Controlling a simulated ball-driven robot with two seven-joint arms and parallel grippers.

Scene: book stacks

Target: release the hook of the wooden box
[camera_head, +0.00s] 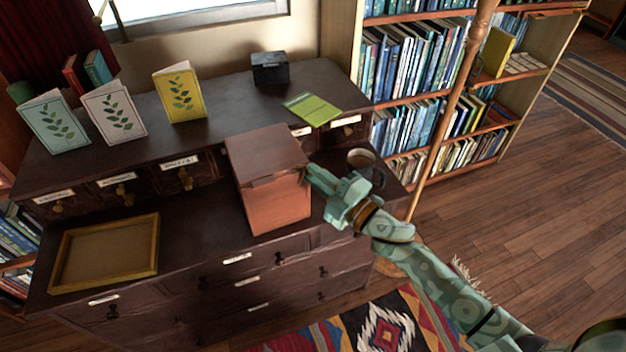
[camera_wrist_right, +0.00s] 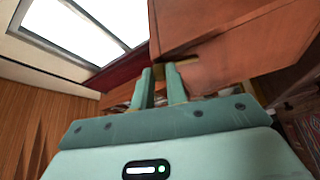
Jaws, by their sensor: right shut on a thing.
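The wooden box (camera_head: 272,203) stands upright on the lower ledge of the dark dresser, with its lid down. Its reddish side also fills the upper right of the right wrist view (camera_wrist_right: 230,35). My right gripper (camera_head: 308,172) is at the box's upper right edge. In the right wrist view its two fingers (camera_wrist_right: 160,85) are close together at a small brassy piece, the hook (camera_wrist_right: 183,62), beside the box edge. The fingers are shut on the hook, and they hide part of it. My left gripper is in neither view.
A dark mug (camera_head: 362,160) stands close to the right of the box, near my right gripper. A framed tray (camera_head: 105,254) lies to the left. Several cards, a green booklet (camera_head: 312,108) and a small black box (camera_head: 270,68) are on the upper shelf. A copper-coloured pole (camera_head: 447,120) rises behind my arm.

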